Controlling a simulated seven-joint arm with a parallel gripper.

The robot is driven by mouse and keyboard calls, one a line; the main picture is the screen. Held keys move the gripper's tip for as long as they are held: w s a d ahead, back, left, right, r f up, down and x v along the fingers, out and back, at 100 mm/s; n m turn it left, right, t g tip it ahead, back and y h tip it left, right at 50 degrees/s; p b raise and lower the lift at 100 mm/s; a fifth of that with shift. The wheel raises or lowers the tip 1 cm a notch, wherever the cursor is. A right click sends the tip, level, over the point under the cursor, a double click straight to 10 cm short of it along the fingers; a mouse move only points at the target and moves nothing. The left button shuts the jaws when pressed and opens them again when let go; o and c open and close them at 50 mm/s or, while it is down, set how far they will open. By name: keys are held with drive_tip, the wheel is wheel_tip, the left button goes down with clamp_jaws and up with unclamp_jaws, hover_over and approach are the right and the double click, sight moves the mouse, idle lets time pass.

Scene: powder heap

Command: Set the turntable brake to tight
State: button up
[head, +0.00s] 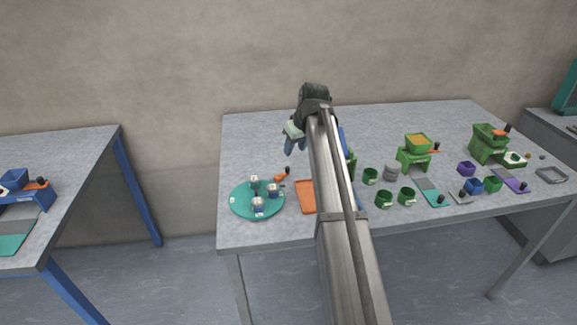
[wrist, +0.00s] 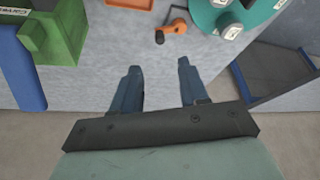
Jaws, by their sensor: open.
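The turntable is a teal disc (head: 242,192) at the left end of the table, with three small labelled jars on it. It also shows at the top right of the wrist view (wrist: 206,16). The brake is an orange lever (wrist: 176,27) with a black knob (wrist: 159,38), beside the disc; in the head view this lever (head: 281,176) is at the disc's back right edge. I cannot read its setting. My gripper (head: 289,147) is open and empty above the table, behind the lever in the head view. In the wrist view the lever lies ahead of the fingertips (wrist: 159,66), apart from them.
An orange tray (head: 306,197) lies right of the turntable, partly behind my arm. Green cups (head: 383,198), green hoppers (head: 413,158) and small boxes crowd the table's right half. A green and blue device (wrist: 55,35) is left in the wrist view. The table's back left is clear.

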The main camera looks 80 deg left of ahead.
sight(288, 167)
drive_tip(key=x, duration=1)
drive_tip(key=shift+a+f, duration=0.2)
drive_tip(key=shift+f, duration=0.15)
drive_tip(key=shift+c, duration=0.4)
clamp_jaws()
